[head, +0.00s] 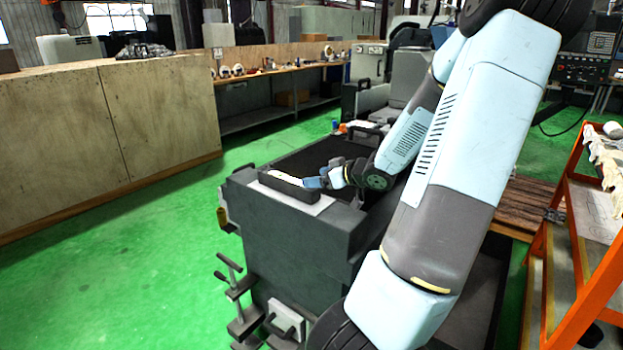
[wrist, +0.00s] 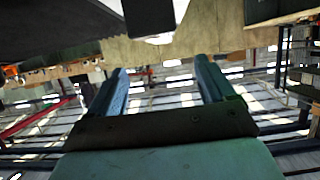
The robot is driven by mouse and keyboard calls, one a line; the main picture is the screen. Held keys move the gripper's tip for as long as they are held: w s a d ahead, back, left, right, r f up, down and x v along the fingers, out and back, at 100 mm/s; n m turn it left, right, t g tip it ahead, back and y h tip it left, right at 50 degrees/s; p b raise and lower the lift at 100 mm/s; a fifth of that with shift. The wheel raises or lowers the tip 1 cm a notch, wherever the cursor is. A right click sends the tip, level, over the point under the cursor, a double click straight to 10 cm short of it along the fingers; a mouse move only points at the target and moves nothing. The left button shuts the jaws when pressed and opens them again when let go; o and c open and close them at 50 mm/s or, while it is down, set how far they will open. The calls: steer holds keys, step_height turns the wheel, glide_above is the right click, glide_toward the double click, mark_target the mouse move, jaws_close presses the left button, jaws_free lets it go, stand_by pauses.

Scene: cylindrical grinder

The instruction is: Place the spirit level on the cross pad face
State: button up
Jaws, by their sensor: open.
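A dark bar with a pale top strip, which looks like the spirit level (head: 289,186), lies flat on a pale metal face, probably the cross pad face (head: 318,208), on top of the grey machine. My gripper (head: 313,182), with blue fingers, is at the bar's right end; I cannot tell whether it touches. In the wrist view the fingers of my gripper (wrist: 160,75) are apart, with nothing seen between them. A dark block with a bright end, possibly the level (wrist: 152,18), shows beyond the fingertips. The bar's underside is hidden.
The grey machine body (head: 285,250) has handles on its near side. Wooden panels (head: 110,140) stand at left, a workbench (head: 290,69) behind, and an orange rack (head: 560,235) at right. Green floor (head: 130,270) is open at left.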

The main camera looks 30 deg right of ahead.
steer(key=shift+s+r, duration=0.1)
steer(key=shift+s, duration=0.2)
steer(key=shift+w+a+g+h, duration=0.5)
steer(key=shift+w+g+h, duration=0.2)
steer(key=shift+h, duration=0.4)
steer(key=shift+w+a+r+g+h, duration=0.25)
steer(key=shift+a+g+h, duration=0.25)
steer(key=shift+h, duration=0.4)
steer(key=s+a+r+m+g+h, duration=0.3)
steer(key=s+a+r+h, duration=0.3)
steer(key=s+a+r, duration=0.5)
steer(key=s+a+r+g+y, duration=0.1)
steer(key=s+a+r+y, duration=0.1)
steer(key=s+a, duration=0.3)
steer(key=s+a+r+m+y, duration=0.1)
steer(key=s+a+r+y, duration=0.2)
steer(key=s+a, duration=0.3)
steer(key=s, duration=0.3)
steer(key=shift+s+g, duration=0.35)
steer(key=shift+g, duration=0.05)
steer(key=shift+c, duration=0.5)
